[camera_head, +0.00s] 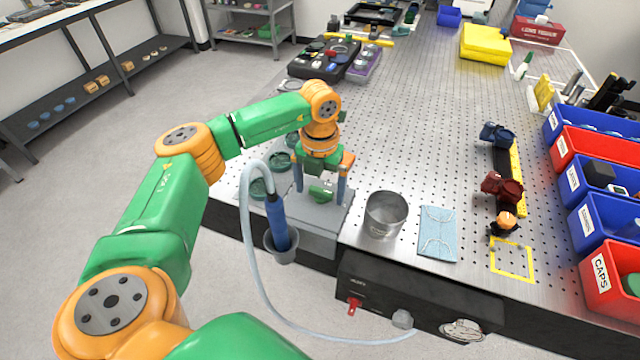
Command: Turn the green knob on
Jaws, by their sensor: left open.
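My left gripper (320,192) reaches in from the left and points down over the grey plate (318,239) at the table's near left edge. Its two blue-grey fingers are apart. A small green part, seemingly the green knob (320,193), shows between the fingers. I cannot tell whether either finger touches it. The gripper and wrist hide part of the area behind it. My right gripper is not in view.
Round green pieces (262,188) lie left of the gripper. A blue-handled tool (277,222) with a pale hose stands in a grey holder. A metal cup (386,214) and a blue cloth (438,233) are to the right. A black box (420,297) with a red switch (355,304) hangs at the front edge.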

